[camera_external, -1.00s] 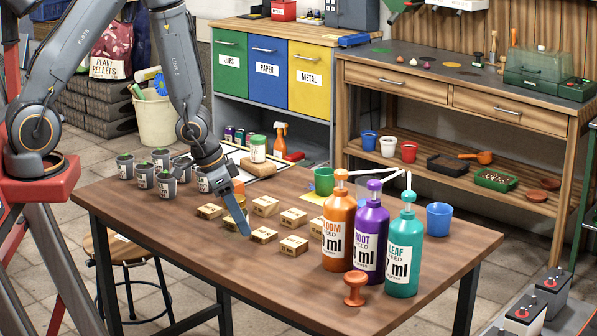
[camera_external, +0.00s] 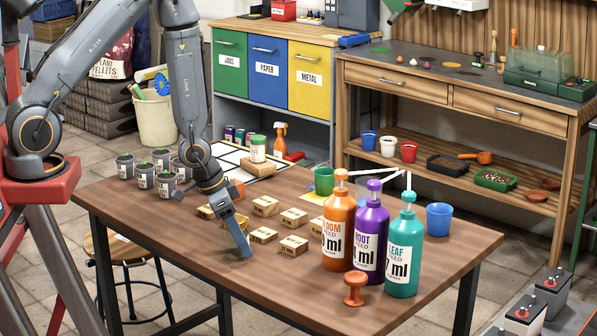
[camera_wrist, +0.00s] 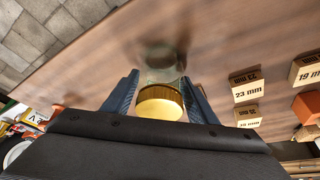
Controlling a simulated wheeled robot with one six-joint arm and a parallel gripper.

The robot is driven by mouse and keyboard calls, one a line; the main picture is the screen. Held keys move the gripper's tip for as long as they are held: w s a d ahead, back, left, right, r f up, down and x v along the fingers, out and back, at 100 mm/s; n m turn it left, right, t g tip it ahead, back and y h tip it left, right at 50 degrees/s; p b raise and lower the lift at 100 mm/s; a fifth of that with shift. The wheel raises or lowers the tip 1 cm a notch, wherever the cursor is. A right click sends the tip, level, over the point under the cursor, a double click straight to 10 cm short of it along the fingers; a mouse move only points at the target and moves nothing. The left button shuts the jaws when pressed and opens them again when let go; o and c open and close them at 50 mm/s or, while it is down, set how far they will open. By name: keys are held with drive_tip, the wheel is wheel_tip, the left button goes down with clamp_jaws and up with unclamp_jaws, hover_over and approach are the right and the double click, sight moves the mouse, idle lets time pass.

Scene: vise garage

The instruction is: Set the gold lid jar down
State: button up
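The gold lid jar has a gold lid (camera_wrist: 160,103) and a clear glass body (camera_wrist: 163,66). In the wrist view it sits between the two blue fingers of my gripper (camera_wrist: 160,84), which close on it from both sides. In the external view my gripper (camera_external: 238,240) points down close to the table top, near its front left part, and its near finger hides the jar. A blurred dark patch shows on the wood by the jar's base. I cannot tell whether the base touches the table (camera_external: 190,245).
Wooden blocks marked in mm (camera_external: 265,206) stand just right of and behind my gripper. Orange, purple and teal pump bottles (camera_external: 338,232) stand farther right, with an orange knob-shaped piece (camera_external: 355,288) in front. Grey pots (camera_external: 145,176) stand at the back left. The front left of the table is clear.

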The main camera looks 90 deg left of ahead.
drive_tip(key=shift+o, duration=1)
drive_tip(key=shift+r, duration=0.15)
drive_tip(key=shift+s+r, duration=0.2)
drive_tip(key=shift+r, duration=0.4)
drive_tip(key=a+p+v, duration=0.1)
drive_tip(key=p+v, duration=0.1)
drive_tip(key=v, duration=0.9)
drive_tip(key=s+d+r+m+g, duration=0.1)
drive_tip(key=d+r, duration=0.3)
drive_tip(key=d, duration=0.4)
drive_tip(key=s+d+r+m+g, duration=0.1)
drive_tip(key=s+d+r, duration=0.2)
drive_tip(key=d+r, duration=0.2)
drive_tip(key=d, duration=0.3)
drive_tip(key=shift+s+d+r+h, duration=0.2)
drive_tip(key=shift+d+r+h, duration=0.1)
drive_tip(key=shift+d, duration=0.1)
drive_tip(key=shift+f, duration=0.1)
